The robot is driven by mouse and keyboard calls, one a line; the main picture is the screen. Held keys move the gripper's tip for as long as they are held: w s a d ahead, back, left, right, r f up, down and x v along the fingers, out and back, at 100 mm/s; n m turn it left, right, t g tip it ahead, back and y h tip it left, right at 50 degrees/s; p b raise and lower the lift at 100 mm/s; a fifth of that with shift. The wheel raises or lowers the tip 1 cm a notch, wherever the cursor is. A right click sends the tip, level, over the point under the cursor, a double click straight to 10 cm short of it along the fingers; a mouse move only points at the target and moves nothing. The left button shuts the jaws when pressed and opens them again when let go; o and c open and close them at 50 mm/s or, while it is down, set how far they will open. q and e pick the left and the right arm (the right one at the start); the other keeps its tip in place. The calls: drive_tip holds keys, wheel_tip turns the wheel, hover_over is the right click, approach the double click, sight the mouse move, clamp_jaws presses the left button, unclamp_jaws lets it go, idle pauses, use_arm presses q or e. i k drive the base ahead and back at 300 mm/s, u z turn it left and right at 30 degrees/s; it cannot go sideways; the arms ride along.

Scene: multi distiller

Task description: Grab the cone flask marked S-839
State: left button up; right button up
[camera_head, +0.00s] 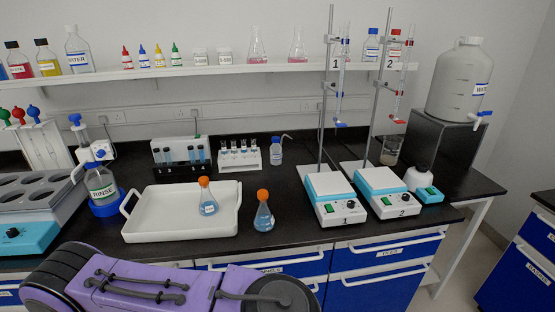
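Two cone flasks with orange caps and blue liquid are in the head view. One flask (208,203) stands inside the white tray (180,233), tilted slightly in the picture. The other flask (264,219) stands on the black bench just right of the tray. Both carry small white labels, too small for me to read, so I cannot tell which is S-839. Two more cone flasks with pink liquid, one on the left (257,47) and one on the right (298,48), stand on the shelf. Neither of my grippers is in view; a purple link of mine crosses the bottom left.
Hotplate stirrers 1 (335,206) and 2 (388,197), with burette stands, are to the right. Tube racks and a wash bottle (276,152) stand behind. Bare bench (290,236) lies between the right flask and stirrer 1.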

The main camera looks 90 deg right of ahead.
sight(264, 221)
drive_tip(key=k, duration=0.35)
drive_tip(key=z, duration=0.9)
